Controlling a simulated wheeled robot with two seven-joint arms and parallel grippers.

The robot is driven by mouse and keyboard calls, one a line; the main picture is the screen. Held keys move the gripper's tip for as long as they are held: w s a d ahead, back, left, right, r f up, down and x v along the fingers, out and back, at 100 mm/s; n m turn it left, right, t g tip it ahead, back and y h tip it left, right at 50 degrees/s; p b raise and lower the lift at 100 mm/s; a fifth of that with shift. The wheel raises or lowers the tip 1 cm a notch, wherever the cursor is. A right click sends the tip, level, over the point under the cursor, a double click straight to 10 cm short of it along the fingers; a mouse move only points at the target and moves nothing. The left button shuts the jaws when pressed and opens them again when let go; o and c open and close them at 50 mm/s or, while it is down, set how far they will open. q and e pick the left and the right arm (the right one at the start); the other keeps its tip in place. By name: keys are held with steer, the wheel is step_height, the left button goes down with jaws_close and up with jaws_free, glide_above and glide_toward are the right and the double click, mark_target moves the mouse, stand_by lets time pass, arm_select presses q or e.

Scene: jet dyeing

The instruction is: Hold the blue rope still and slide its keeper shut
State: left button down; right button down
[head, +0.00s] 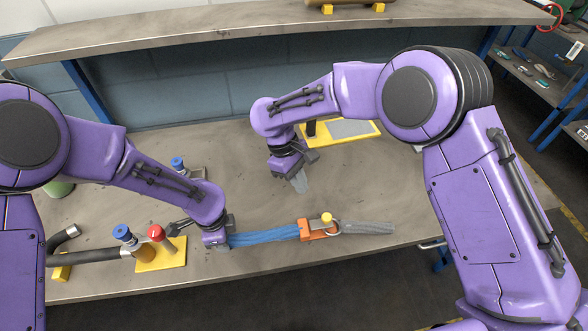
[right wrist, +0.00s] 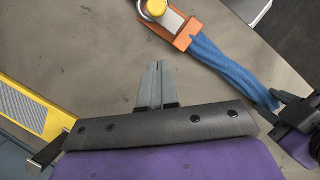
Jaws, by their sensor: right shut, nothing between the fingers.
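The blue rope (head: 268,236) lies along the front of the bench and runs into an orange keeper (head: 305,231) with a yellow knob (head: 326,217) and a metal loop. The rope (right wrist: 230,70) and keeper (right wrist: 181,40) also show at the top of the right wrist view. My left gripper (head: 217,240) is at the rope's left end; its fingers are mostly hidden, so its grip is unclear. My right gripper (head: 301,184) is shut and empty, behind the keeper and apart from it. Its fingers (right wrist: 155,86) point toward the keeper side in the wrist view.
A grey sleeve (head: 364,228) extends right from the keeper. A yellow plate (head: 160,256) with red- and blue-capped fittings stands left of the left gripper. A yellow-framed panel (head: 352,128) lies behind the right gripper. A raised shelf (head: 200,28) spans the back. Bare bench lies between right gripper and keeper.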

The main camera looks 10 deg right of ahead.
steer(key=v, duration=0.5)
steer(key=shift+r, duration=0.1)
steer(key=shift+d, duration=0.1)
arm_select(q)
steer(key=c, duration=0.7)
jaws_free()
